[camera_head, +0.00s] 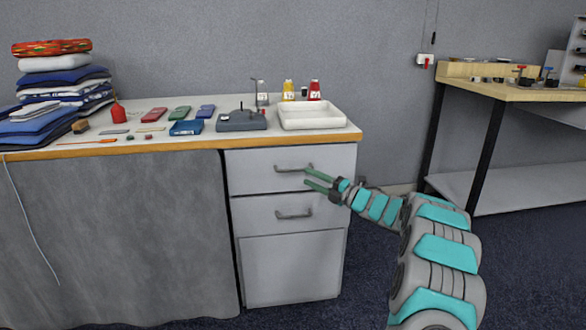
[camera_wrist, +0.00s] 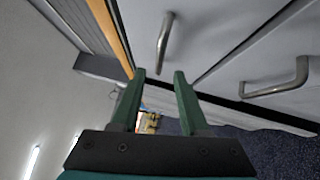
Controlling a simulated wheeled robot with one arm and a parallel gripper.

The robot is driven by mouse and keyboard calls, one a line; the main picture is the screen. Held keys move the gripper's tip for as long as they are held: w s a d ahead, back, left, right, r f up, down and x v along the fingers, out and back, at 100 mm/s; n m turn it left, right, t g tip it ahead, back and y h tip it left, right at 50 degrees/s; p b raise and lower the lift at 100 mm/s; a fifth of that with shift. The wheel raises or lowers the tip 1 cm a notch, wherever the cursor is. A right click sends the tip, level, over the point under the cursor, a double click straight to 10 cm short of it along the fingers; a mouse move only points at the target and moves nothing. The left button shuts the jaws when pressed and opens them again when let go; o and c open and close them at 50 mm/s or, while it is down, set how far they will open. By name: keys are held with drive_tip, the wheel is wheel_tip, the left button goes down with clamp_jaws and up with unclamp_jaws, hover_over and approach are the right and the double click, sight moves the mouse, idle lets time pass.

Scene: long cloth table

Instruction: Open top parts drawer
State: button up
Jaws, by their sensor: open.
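The top drawer (camera_head: 262,170) is a light grey front under the table's wooden edge, and it is shut. Its metal bar handle (camera_head: 293,169) runs level across the front. My gripper (camera_head: 307,176) is open, with its green fingers by the right end of this handle. In the wrist view, my gripper (camera_wrist: 160,80) shows two green fingers apart with nothing between them. The top handle (camera_wrist: 165,42) stands just beyond the fingertips there, and I cannot tell whether they touch it. The lower drawer's handle (camera_wrist: 280,82) is off to the right.
The lower drawer (camera_head: 270,212) and a cabinet panel (camera_head: 290,268) are below, both shut. A grey cloth (camera_head: 110,235) hangs to the left. A white tray (camera_head: 312,116) and a grey device (camera_head: 241,121) stand on the table above. A wooden workbench (camera_head: 500,90) stands at the right.

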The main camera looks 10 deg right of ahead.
sight(294, 170)
drive_tip(key=p+x, duration=0.1)
drive_tip(key=x, duration=0.6)
drive_tip(key=shift+w+a+r, duration=0.1)
drive_tip(key=shift+w, duration=0.05)
drive_tip(key=shift+c, duration=0.3)
clamp_jaws()
idle(1.0)
